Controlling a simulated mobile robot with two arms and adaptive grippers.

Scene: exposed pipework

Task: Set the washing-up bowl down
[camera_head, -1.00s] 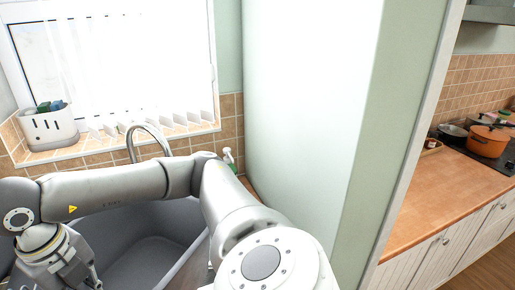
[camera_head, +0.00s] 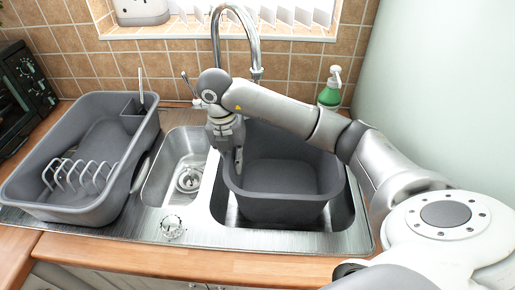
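The grey washing-up bowl (camera_head: 285,207) is in the right basin of the steel sink (camera_head: 225,235). It is empty, and its rim stands around the height of the sink top. I cannot tell whether its base touches the basin floor. My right gripper (camera_head: 226,148) points down at the bowl's back left rim. Its fingers are small and partly hidden, so I cannot tell whether they are closed on the rim. My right arm crosses over the back right of the bowl. My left gripper is not in view.
A grey dish rack (camera_head: 85,205) stands left of the small basin with its drain (camera_head: 188,180). The curved tap (camera_head: 255,45) rises behind the bowl. A green soap bottle (camera_head: 330,92) stands at the back right. A black oven (camera_head: 22,95) is at far left.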

